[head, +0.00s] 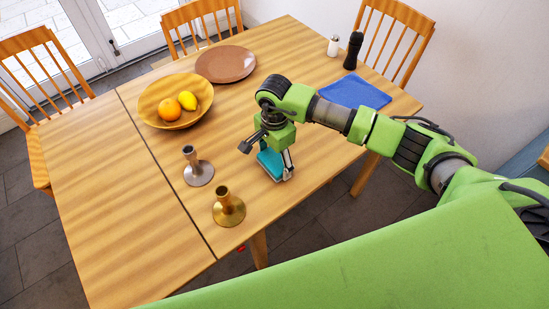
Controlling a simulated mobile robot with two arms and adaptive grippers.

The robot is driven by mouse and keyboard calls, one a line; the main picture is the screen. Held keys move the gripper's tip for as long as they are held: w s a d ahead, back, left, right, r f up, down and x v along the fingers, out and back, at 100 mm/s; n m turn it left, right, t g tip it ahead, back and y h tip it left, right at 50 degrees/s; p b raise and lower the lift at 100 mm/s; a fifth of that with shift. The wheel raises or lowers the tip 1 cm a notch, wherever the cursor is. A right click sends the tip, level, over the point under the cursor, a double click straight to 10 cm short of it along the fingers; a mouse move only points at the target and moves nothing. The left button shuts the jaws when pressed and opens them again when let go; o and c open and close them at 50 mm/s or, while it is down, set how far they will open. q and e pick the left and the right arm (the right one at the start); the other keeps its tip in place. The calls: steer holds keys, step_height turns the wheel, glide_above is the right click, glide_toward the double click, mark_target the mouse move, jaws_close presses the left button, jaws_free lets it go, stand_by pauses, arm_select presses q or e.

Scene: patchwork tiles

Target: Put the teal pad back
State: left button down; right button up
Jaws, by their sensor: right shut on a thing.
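The teal pad (270,164) is on or just above the wooden table, near its front edge and right of the two candlesticks. My right gripper (284,166) points down at it and is shut on it. The gripper's fingers cover part of the pad. I cannot tell whether the pad touches the table. My left gripper is not in view.
A silver candlestick (198,172) and a brass candlestick (228,208) stand left of the pad. A fruit bowl (152,108), brown plate (226,63), blue cloth (354,92), dark grinder (353,50) and white shaker (333,46) stand farther back. The table's left leaf (100,190) is clear.

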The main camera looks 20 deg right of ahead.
steer(key=shift+f, duration=0.4)
steer(key=shift+f, duration=0.1)
steer(key=o, duration=0.7)
steer(key=shift+f, duration=0.1)
steer(key=o, duration=0.5)
steer(key=shift+c, duration=0.2)
